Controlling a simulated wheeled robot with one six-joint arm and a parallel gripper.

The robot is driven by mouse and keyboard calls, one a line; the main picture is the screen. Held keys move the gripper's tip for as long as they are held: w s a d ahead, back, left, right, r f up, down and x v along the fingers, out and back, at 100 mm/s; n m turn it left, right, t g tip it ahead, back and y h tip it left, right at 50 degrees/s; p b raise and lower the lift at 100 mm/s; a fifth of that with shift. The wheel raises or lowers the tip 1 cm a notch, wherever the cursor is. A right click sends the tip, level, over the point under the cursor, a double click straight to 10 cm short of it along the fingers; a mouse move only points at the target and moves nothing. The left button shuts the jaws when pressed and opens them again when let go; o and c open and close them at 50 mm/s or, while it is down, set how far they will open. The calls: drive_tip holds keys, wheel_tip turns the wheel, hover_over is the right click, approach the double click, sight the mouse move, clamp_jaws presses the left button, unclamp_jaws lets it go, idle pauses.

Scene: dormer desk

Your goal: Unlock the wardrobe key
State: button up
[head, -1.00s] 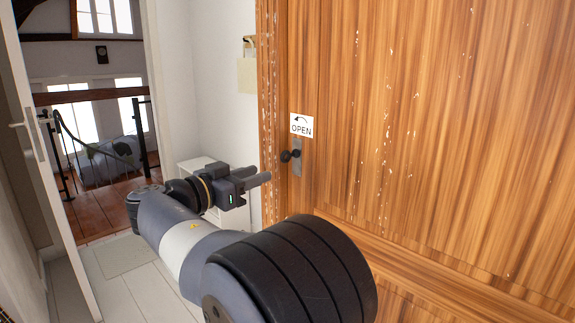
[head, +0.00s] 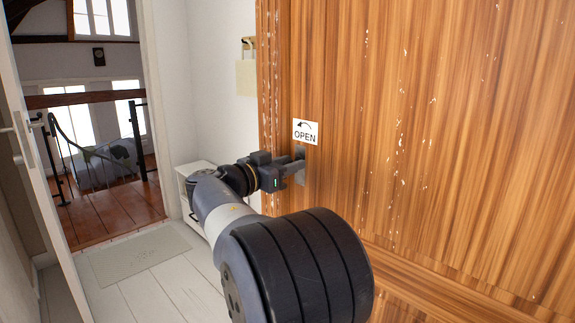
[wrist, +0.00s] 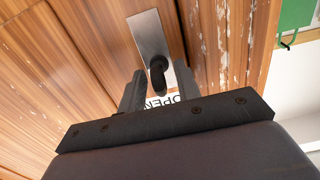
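The wardrobe door (head: 430,130) is a large striped wooden panel, shut as far as I see. The wardrobe key (wrist: 158,75) is dark with a rounded bow and stands out from a grey metal lock plate (wrist: 146,35). My gripper (head: 300,165) is at the plate in the head view and hides the key there. In the wrist view my gripper (wrist: 159,92) is open, with one finger on each side of the key and gaps beside it. A white OPEN sign (head: 305,131) with a curved arrow is just above my gripper; the fingers partly cover it in the wrist view.
A small white cabinet (head: 187,172) stands behind my arm by the white wall. A tag hangs from a hook (head: 247,75) left of the wardrobe. An open doorway with a railing (head: 90,130) is at the left.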

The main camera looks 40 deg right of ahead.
clamp_jaws()
drive_tip(key=shift+n, duration=0.4)
drive_tip(key=n+b, duration=0.1)
drive_tip(key=n, duration=0.5)
drive_tip(key=shift+w+n, duration=0.1)
drive_tip(key=shift+n, duration=0.2)
drive_tip(key=n+p, duration=0.3)
drive_tip(key=n, duration=0.3)
drive_tip(key=n+p, duration=0.2)
drive_tip(key=n, duration=0.2)
drive_tip(key=shift+f, duration=0.15)
drive_tip(key=shift+n, duration=0.5)
unclamp_jaws()
